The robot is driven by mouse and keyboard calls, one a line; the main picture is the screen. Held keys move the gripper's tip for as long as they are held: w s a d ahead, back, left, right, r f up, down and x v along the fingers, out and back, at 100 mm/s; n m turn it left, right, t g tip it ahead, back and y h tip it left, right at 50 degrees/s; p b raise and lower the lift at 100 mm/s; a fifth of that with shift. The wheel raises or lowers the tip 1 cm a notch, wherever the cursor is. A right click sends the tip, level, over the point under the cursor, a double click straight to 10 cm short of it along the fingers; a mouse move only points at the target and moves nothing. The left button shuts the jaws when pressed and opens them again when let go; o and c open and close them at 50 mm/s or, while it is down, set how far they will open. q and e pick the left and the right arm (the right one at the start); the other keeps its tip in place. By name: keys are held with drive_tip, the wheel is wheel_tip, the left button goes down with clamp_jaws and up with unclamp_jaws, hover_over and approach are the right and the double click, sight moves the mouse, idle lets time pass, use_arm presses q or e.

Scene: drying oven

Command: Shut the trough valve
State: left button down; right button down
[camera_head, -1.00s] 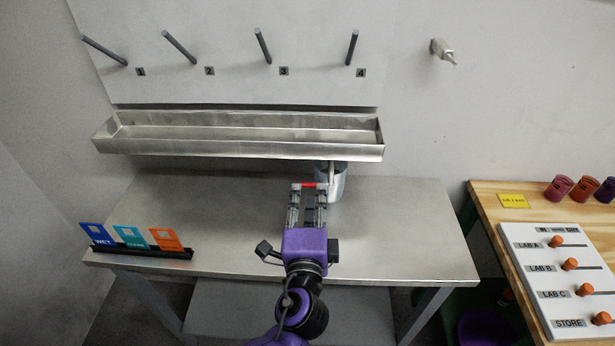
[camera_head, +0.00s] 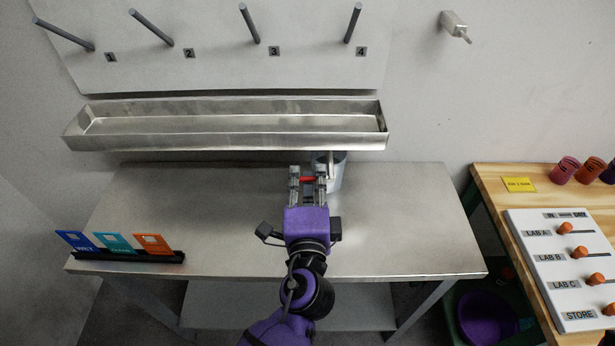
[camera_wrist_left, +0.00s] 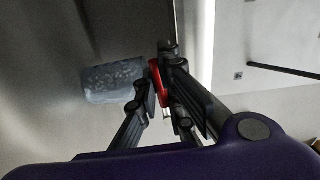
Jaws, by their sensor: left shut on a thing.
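The metal trough (camera_head: 230,142) hangs on the wall above the steel table. The valve's red handle (camera_head: 307,180) lies between the fingertips of my left gripper (camera_head: 308,178), below the right part of the trough. In the left wrist view the red handle (camera_wrist_left: 158,80) sits between the fingers of the left gripper (camera_wrist_left: 163,88), which is shut on it. The valve body is mostly hidden behind the fingers. A grey container (camera_head: 331,172) stands under the trough's outlet, just behind the gripper; it also shows in the left wrist view (camera_wrist_left: 112,82). My right gripper is not in view.
Several numbered pegs (camera_head: 250,25) stick out above the trough. Blue, teal and orange cards (camera_head: 115,243) stand in a black holder at the table's left front. A wooden bench (camera_head: 492,205) with a slider board (camera_head: 560,260) and cups is at right. The steel tabletop (camera_head: 210,215) is mostly clear.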

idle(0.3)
use_arm(q)
drive_tip(key=shift+r+m+p, duration=0.4)
drive_tip(key=shift+r+p, duration=0.05)
drive_tip(key=shift+p, duration=0.1)
drive_tip(key=shift+f, duration=0.25)
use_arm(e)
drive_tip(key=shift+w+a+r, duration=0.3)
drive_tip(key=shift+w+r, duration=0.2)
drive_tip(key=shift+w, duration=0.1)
use_arm(q)
drive_tip(key=c, duration=1.9)
unclamp_jaws()
drive_tip(key=shift+o, duration=0.2)
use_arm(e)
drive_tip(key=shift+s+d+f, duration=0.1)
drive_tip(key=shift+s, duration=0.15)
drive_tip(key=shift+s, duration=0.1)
